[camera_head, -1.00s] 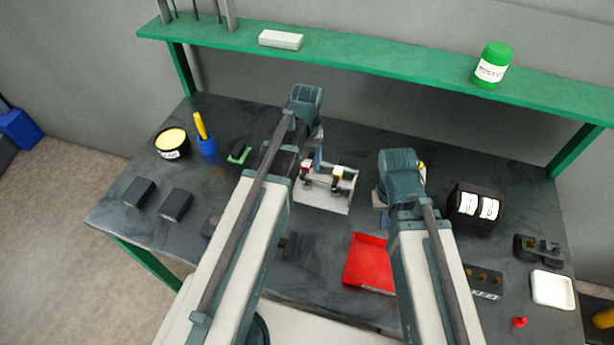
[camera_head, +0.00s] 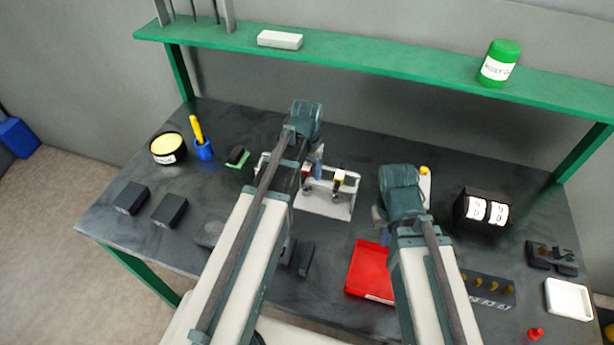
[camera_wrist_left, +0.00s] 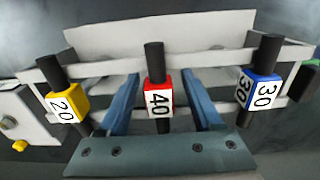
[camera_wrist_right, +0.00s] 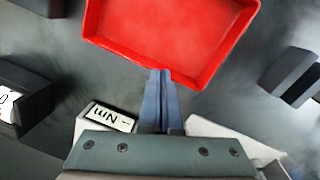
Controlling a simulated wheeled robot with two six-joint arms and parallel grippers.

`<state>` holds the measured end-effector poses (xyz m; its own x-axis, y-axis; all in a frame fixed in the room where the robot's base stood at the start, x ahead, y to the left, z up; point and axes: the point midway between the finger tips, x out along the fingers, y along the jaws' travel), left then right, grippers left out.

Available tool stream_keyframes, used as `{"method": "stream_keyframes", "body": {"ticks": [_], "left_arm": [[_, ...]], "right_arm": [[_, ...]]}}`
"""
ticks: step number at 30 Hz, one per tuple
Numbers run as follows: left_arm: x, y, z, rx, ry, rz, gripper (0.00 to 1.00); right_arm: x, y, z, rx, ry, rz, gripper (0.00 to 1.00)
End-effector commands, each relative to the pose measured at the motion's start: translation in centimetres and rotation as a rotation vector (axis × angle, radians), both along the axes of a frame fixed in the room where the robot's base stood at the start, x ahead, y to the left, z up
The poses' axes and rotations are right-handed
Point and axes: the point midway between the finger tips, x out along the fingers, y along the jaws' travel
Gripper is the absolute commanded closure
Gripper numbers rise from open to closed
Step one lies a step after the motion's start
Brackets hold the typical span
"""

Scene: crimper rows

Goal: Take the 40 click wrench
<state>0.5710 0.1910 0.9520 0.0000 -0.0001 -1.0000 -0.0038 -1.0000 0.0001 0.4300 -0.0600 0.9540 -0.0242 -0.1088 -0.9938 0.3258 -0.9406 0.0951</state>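The 40 click wrench, with a red collar marked 40 (camera_wrist_left: 158,98) and a dark handle, stands in a pale rack (camera_wrist_left: 100,45) in the left wrist view. It is between the 20 wrench with a yellow collar (camera_wrist_left: 65,102) and the 30 wrench with a blue collar (camera_wrist_left: 261,89). My left gripper (camera_wrist_left: 162,98) is open, one finger on each side of the 40 wrench with visible gaps. In the head view the rack (camera_head: 325,205) is partly hidden by my left arm. My right gripper (camera_wrist_right: 160,75) is shut and empty near a red tray (camera_wrist_right: 175,62).
A black box with white labels (camera_head: 481,211) and a block with brass pieces (camera_head: 487,289) stand at right. Dark blocks (camera_head: 131,197), a yellow-filled pot (camera_head: 168,148) and a blue cup (camera_head: 204,150) are at left. A green shelf (camera_head: 380,59) spans the back.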

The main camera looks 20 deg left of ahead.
Motion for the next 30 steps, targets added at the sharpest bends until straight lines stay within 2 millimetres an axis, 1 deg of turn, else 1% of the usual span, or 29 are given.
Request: {"method": "stream_keyframes", "body": {"ticks": [1,5,6,8,9,10,11,30], "left_arm": [[0.00,0.01,0.02,0.000,0.000,0.000,0.43],[0.00,0.00,0.02,0.000,0.000,0.000,0.67],[0.00,0.00,0.02,0.000,0.000,0.000,0.74],[0.00,0.01,0.02,0.000,0.000,0.000,0.85],[0.00,0.01,0.02,0.000,0.000,0.000,0.92],[0.00,0.01,0.02,0.000,0.000,0.000,0.97],[0.00,0.01,0.02,0.000,0.000,0.000,1.00],[0.00,0.01,0.28,0.000,0.000,0.000,1.00]], "right_arm": [[0.00,0.00,0.02,0.000,0.000,0.000,1.00],[0.00,0.00,0.02,0.000,0.000,0.000,1.00],[0.00,0.00,0.02,0.000,0.000,0.000,1.00],[0.00,0.00,0.02,0.000,0.000,0.000,1.00],[0.00,0.00,0.02,0.000,0.000,0.000,1.00],[0.00,0.00,0.02,0.000,0.000,0.000,1.00],[0.00,0.00,0.02,0.000,0.000,0.000,1.00],[0.00,0.00,0.28,0.000,0.000,0.000,1.00]]}}
